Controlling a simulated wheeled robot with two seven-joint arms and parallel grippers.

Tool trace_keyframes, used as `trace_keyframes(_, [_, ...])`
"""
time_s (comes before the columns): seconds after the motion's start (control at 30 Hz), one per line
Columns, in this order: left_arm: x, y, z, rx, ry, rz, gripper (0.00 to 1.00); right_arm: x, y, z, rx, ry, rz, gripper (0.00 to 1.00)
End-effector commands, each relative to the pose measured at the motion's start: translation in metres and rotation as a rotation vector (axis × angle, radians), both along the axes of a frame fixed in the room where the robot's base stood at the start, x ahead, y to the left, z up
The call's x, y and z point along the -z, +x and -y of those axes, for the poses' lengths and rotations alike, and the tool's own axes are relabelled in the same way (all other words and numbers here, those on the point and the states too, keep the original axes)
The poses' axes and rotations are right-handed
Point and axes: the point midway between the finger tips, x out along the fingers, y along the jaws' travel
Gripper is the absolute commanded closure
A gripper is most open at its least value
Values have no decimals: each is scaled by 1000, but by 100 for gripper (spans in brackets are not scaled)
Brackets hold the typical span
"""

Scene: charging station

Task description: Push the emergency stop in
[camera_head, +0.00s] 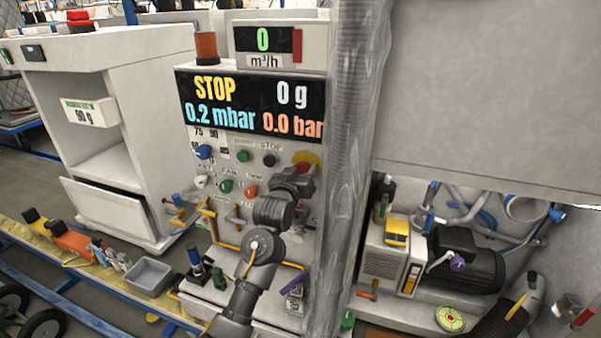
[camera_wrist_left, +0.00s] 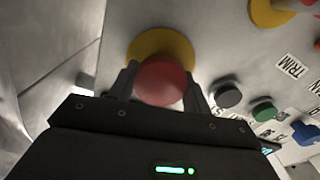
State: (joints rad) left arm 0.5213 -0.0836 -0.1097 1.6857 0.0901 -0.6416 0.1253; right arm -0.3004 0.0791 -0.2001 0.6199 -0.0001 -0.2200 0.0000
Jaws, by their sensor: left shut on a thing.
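The emergency stop (camera_wrist_left: 162,82) is a red mushroom button on a yellow ring (camera_wrist_left: 165,45) in the wrist view. In the head view, its yellow ring (camera_head: 307,157) shows at the right edge of the panel, with my gripper covering most of the button. My left gripper (camera_head: 300,172) is at the panel, in front of the button. In the wrist view, the fingers of the left gripper (camera_wrist_left: 160,90) stand on both sides of the red head, shut on it. How deep the button sits is hard to tell. My right gripper is not in view.
The control panel (camera_head: 224,238) carries several buttons, including a black button (camera_head: 269,160) and a green button (camera_head: 243,156) left of the stop. Its display (camera_head: 250,102) reads STOP, 0 g, 0.2 mbar, 0.0 bar. A grey ribbed hose (camera_head: 350,130) runs vertically close to the right.

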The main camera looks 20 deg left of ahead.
Motion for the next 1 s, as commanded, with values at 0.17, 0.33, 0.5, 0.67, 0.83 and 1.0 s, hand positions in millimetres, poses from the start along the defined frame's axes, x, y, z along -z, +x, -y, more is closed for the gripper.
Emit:
trace_keyframes(0.17, [-2, 0, -1, -1, 0, 5, 37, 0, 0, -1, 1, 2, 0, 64])
trace_keyframes(0.33, [-2, 0, 0, -1, 0, 4, 30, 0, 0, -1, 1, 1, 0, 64])
trace_keyframes(0.5, [-1, -1, 0, -1, 0, 3, 30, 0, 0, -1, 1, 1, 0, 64])
trace_keyframes(0.67, [1, -13, -1, -1, 1, 4, 30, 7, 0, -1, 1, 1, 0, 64])
trace_keyframes(0.83, [3, -45, -3, -1, -1, 5, 30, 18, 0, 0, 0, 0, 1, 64])
trace_keyframes(1.0, [2, -77, -5, -1, -1, 4, 30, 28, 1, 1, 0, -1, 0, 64])
